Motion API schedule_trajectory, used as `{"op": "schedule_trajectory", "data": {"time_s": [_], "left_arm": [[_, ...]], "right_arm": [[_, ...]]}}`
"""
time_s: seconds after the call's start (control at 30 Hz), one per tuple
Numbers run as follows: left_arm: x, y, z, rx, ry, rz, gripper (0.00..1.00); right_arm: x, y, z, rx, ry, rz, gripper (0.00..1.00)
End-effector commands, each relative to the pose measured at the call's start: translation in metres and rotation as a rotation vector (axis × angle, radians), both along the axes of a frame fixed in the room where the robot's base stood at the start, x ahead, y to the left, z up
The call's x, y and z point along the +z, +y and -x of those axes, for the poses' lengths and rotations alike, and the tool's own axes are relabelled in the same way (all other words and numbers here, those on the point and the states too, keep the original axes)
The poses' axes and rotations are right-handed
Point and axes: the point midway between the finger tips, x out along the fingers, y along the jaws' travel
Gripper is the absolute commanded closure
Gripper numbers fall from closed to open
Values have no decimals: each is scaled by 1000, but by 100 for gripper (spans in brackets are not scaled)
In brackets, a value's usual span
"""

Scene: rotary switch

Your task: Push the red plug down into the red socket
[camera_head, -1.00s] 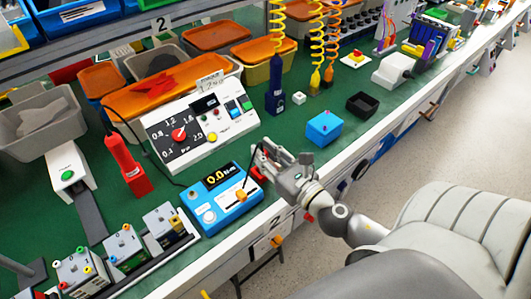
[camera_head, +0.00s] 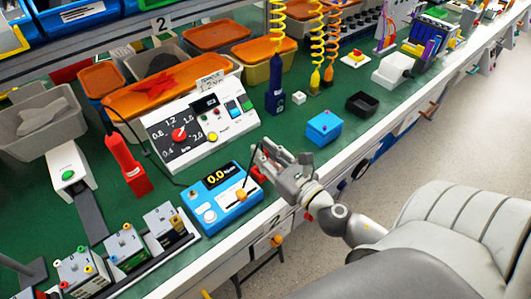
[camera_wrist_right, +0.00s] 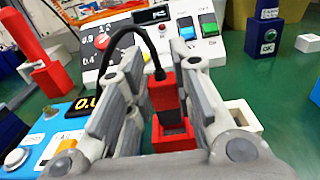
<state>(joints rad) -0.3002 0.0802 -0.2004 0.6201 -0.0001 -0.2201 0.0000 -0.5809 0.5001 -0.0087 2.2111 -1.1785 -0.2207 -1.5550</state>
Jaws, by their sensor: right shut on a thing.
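The red plug (camera_wrist_right: 162,93), with a black cable at its top, stands upright between the fingers of my right gripper (camera_wrist_right: 160,100) in the right wrist view. The fingers are shut on it from both sides. The red socket (camera_wrist_right: 174,145) is directly below, with the plug's dark lower part at its opening; how deep it sits I cannot tell. In the head view my right gripper (camera_head: 259,158) is at the right end of the blue tester, and its fingers mostly hide the plug. A bit of red socket (camera_head: 257,174) shows beneath. My left gripper is not in view.
The blue tester (camera_head: 222,207) reads 0.0. Behind it is a white panel with a red rotary knob (camera_head: 179,134). A red handle (camera_head: 127,163) stands at left. A blue box (camera_head: 323,128) and a black tray (camera_head: 362,103) lie to the right, with bare green bench between.

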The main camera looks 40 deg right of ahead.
Motion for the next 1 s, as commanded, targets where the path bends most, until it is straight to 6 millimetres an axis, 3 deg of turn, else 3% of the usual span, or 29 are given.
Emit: {"op": "schedule_trajectory", "data": {"time_s": [1.0], "left_arm": [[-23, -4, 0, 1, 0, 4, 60]], "right_arm": [[-26, 0, 0, 0, 0, -1, 100]]}}
